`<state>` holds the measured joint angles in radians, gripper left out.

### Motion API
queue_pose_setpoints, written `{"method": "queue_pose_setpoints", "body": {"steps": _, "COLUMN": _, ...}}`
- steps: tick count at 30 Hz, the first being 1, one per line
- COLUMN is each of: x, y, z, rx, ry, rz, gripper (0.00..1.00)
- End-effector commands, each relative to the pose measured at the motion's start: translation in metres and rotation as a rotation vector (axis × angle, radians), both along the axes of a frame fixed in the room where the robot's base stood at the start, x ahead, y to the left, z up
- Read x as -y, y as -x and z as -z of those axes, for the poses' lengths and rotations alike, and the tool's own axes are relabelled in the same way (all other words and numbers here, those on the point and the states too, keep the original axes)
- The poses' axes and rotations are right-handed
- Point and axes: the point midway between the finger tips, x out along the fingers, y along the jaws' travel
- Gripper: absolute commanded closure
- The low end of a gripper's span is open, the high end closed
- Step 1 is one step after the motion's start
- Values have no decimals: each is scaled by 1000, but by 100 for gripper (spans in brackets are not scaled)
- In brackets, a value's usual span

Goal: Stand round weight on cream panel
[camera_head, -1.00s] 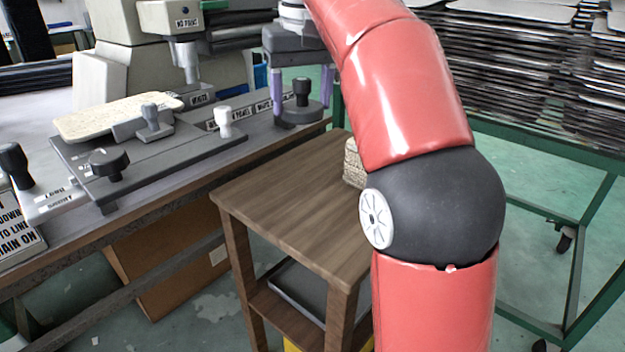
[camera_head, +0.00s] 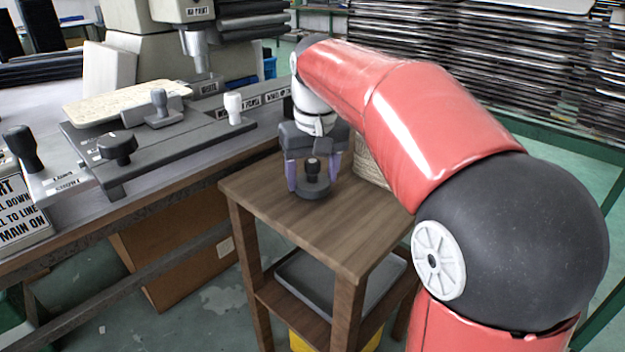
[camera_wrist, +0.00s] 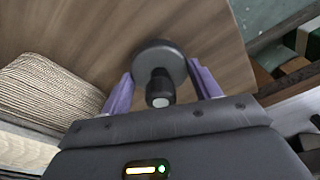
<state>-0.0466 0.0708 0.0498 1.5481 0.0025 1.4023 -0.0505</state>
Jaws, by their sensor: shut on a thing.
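The round weight (camera_head: 312,187) is a dark disc with a black knob. My gripper (camera_head: 311,176) is shut on it, a purple finger on each side, over the small wooden table. In the wrist view the weight (camera_wrist: 158,58) sits upright between the fingertips (camera_wrist: 160,75). I cannot tell whether its underside touches the wood. The cream panel (camera_head: 100,107) lies on the grey fixture on the bench at the left, well away from my gripper. A grey block with a knob (camera_head: 158,103) overlaps its near right edge.
A woven basket-like thing (camera_head: 368,166) stands on the wooden table (camera_head: 300,232), partly hidden by my arm; its ridged side shows in the wrist view (camera_wrist: 45,90). A black knob (camera_head: 118,147) and a white knob (camera_head: 234,108) stand on the bench fixture. Racks of trays (camera_head: 450,60) fill the back.

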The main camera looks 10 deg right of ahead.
Motion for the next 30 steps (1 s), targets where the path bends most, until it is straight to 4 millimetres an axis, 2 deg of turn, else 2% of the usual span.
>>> {"method": "queue_pose_setpoints", "body": {"steps": 3, "x": 0, "y": 0, "z": 10, "rx": 3, "ry": 0, "rz": 0, "gripper": 85}}
{"method": "queue_pose_setpoints", "body": {"steps": 14, "x": 0, "y": 0, "z": 13, "rx": 3, "ry": 0, "rz": 0, "gripper": 85}}
{"method": "queue_pose_setpoints", "body": {"steps": 15, "x": 0, "y": 0, "z": 15, "rx": 0, "ry": 0, "rz": 0, "gripper": 36}}
{"method": "queue_pose_setpoints", "body": {"steps": 18, "x": 0, "y": 0, "z": 14, "rx": 0, "ry": 0, "rz": 0, "gripper": 23}}
{"method": "queue_pose_setpoints", "body": {"steps": 20, "x": 0, "y": 0, "z": 14, "rx": 0, "ry": 0, "rz": 0, "gripper": 16}}
{"method": "queue_pose_setpoints", "body": {"steps": 30, "x": 0, "y": 0, "z": 9, "rx": 1, "ry": 0, "rz": 0, "gripper": 16}}
